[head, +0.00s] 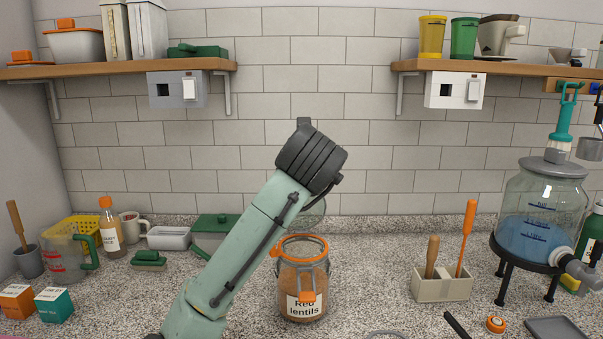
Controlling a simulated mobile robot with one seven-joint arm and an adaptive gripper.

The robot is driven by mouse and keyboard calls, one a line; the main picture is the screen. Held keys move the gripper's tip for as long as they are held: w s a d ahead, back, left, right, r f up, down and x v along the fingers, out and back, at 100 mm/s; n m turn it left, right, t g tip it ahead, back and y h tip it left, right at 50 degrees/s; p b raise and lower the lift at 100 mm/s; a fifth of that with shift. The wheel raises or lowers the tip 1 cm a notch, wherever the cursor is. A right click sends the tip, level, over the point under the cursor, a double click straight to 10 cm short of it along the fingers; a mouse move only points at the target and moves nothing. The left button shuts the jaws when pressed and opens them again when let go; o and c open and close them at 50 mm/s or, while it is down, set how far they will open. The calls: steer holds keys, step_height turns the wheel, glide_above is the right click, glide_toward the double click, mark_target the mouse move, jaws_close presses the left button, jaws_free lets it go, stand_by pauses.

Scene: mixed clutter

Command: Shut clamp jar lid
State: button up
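The clamp jar (289,277) stands upright on the counter, in the middle of the head view. It is clear glass with reddish-brown contents and a white "Red lentils" label. An orange ring (318,245) sits around its mouth. Its glass lid (314,217) stands raised behind the mouth, partly hidden by my arm. An orange clasp (307,296) hangs at the front above the label. My green arm crosses in front from the lower left, and its dark joint is above the lid. My gripper does not show, so I cannot tell whether it touches anything.
A holder with two handled tools (443,289) stands right of the jar, and a large glass dispenser (540,215) farther right. A green-lidded box (214,232) is behind my arm. Shelves (120,70) hang above. Some counter directly right of the jar is clear.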

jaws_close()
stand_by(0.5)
